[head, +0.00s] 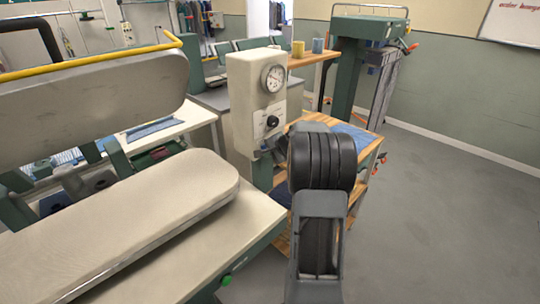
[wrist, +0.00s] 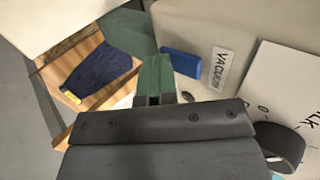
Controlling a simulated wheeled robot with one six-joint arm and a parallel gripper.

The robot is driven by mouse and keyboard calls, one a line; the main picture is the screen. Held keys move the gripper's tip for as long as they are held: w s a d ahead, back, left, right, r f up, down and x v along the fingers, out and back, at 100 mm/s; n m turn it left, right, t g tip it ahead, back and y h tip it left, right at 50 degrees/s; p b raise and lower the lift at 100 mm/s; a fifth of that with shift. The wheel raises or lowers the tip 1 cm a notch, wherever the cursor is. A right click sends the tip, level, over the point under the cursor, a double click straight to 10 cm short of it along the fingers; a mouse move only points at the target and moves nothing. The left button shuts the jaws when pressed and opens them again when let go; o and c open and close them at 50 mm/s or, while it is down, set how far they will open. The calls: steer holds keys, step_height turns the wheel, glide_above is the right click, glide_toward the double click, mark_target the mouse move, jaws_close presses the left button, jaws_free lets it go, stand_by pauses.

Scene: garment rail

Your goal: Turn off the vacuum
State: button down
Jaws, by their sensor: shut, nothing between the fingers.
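The pale control box (head: 243,110) stands at the end of the press, with a round gauge (head: 273,79) above a black knob (head: 272,122). In the wrist view, a blue switch (wrist: 180,65) sits on the box beside a label reading VACUUM (wrist: 217,68). I cannot tell which position the switch is in. My gripper (wrist: 155,90) is shut and empty, close to the blue switch, which shows just above and right of the fingertips. Contact is not clear. In the head view my arm hides much of the gripper and the box's lower part.
The pale padded press board (head: 130,215) fills the left, under the raised upper press (head: 90,100) with its yellow bar. A wooden shelf cart (head: 350,140) stands behind my arm. Dark folded cloth (wrist: 98,78) lies on wood in the wrist view. The floor at right is clear.

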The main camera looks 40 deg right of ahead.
steer(key=shift+w, duration=0.15)
steer(key=shift+r+p, duration=0.4)
steer(key=shift+r, duration=0.4)
steer(key=s+f+b+v, duration=0.1)
steer(key=b+v, duration=0.1)
steer(key=v, duration=1.1)
steer(key=shift+s+d+f, duration=0.2)
steer(key=shift+s+f, duration=0.05)
steer(key=shift+s, duration=0.05)
